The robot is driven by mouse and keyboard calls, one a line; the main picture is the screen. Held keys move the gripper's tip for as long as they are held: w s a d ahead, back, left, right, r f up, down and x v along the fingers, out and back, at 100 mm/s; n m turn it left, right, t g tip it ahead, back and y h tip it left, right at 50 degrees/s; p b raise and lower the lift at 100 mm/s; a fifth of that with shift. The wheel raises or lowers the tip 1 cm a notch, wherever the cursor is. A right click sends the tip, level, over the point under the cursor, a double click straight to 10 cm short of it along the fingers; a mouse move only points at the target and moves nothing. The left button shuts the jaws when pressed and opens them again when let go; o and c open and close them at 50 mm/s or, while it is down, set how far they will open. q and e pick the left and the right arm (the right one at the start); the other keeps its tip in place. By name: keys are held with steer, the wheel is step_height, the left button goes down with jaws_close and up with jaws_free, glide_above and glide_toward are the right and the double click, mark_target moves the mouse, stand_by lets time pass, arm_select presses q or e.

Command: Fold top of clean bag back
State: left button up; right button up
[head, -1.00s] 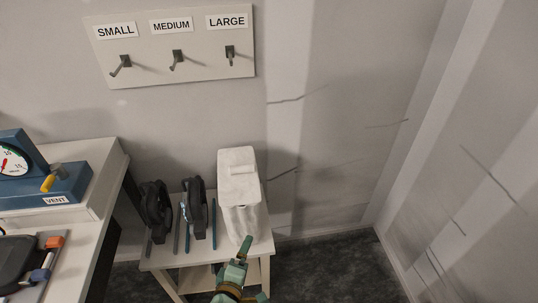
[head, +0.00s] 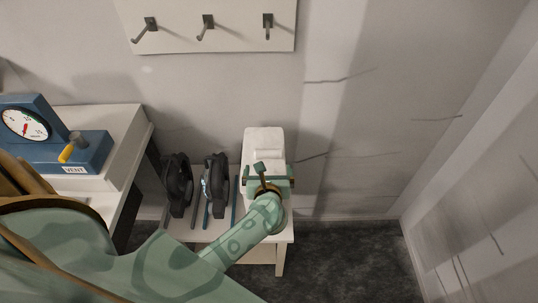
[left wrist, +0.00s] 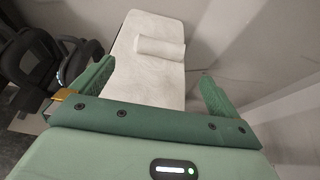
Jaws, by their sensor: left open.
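The white clean bag (head: 264,142) stands upright on the right part of the small white table. A small rolled or folded ridge lies across its top, seen in the left wrist view (left wrist: 160,48). My left gripper (head: 268,173) is over the near side of the bag and hides its lower part in the head view. In the left wrist view its two green fingers (left wrist: 157,85) are spread wide, one on each side of the bag, with nothing between them gripped. Whether they touch the bag is not clear. My right gripper is not in view.
Two black clamp-like items (head: 215,186) stand in a rack left of the bag, close to my left gripper. A bench with a blue gauge box (head: 60,140) is farther left. A board with hooks (head: 207,25) hangs on the wall. Floor to the right is clear.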

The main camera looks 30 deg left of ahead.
mark_target(268, 155)
arm_select(q)
steer(key=b+x, duration=0.2)
steer(key=x, duration=0.8)
steer(key=shift+w+a+f, duration=0.1)
steer(key=c, duration=1.3)
